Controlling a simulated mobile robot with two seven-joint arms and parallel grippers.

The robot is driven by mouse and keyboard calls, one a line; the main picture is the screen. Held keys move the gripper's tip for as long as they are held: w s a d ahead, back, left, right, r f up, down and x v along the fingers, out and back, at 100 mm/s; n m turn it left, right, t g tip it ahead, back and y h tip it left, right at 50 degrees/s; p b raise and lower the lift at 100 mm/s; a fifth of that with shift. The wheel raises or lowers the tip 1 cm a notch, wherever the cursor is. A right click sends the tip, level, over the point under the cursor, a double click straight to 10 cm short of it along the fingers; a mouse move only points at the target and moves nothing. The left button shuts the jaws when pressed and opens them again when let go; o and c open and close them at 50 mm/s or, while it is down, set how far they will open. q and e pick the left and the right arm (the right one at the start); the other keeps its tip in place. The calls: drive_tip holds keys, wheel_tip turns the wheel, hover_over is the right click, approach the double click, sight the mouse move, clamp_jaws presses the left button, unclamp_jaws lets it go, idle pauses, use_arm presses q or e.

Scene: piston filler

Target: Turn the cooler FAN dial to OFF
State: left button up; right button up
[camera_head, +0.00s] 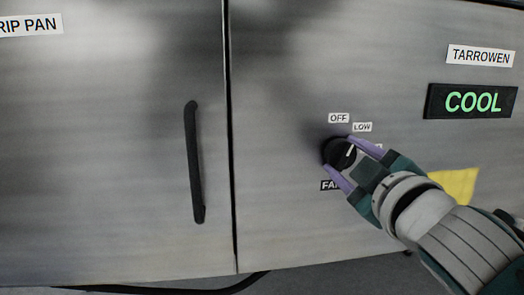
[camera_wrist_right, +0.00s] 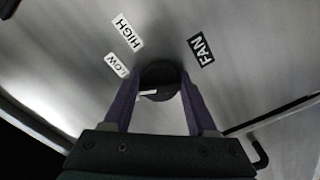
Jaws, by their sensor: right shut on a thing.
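The FAN dial is a round black knob (camera_head: 335,151) on the steel cooler front, with a white pointer mark. Its OFF label (camera_head: 339,118) is above it, LOW (camera_head: 362,127) is above right, and FAN (camera_head: 329,185) is below. My right gripper (camera_head: 349,158) is shut on the knob, its purple fingers on either side. In the right wrist view the knob (camera_wrist_right: 158,76) sits between the fingertips, with LOW (camera_wrist_right: 117,64) and HIGH (camera_wrist_right: 128,31) at left. The pointer looks aimed around LOW or between LOW and OFF; I cannot tell exactly. OFF is not visible there. My left gripper is not in view.
A green-lit COOL display (camera_head: 472,101) and a TARROWEN label (camera_head: 480,56) are at upper right. A black vertical door handle (camera_head: 194,162) is left of the panel seam. A yellow patch (camera_head: 455,186) is partly behind my arm. The panel around the dial is flat.

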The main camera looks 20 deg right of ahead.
drive_tip(key=n, duration=0.4)
drive_tip(key=shift+r+n+p, duration=0.1)
drive_tip(key=shift+n+p, duration=0.2)
drive_tip(key=shift+p, duration=0.05)
idle(0.4)
drive_tip(key=o, duration=1.4)
drive_tip(key=shift+c, duration=0.2)
drive_tip(key=b+v, duration=0.1)
drive_tip(key=v, duration=0.9)
drive_tip(key=shift+b, duration=0.35)
drive_tip(key=shift+d, duration=0.15)
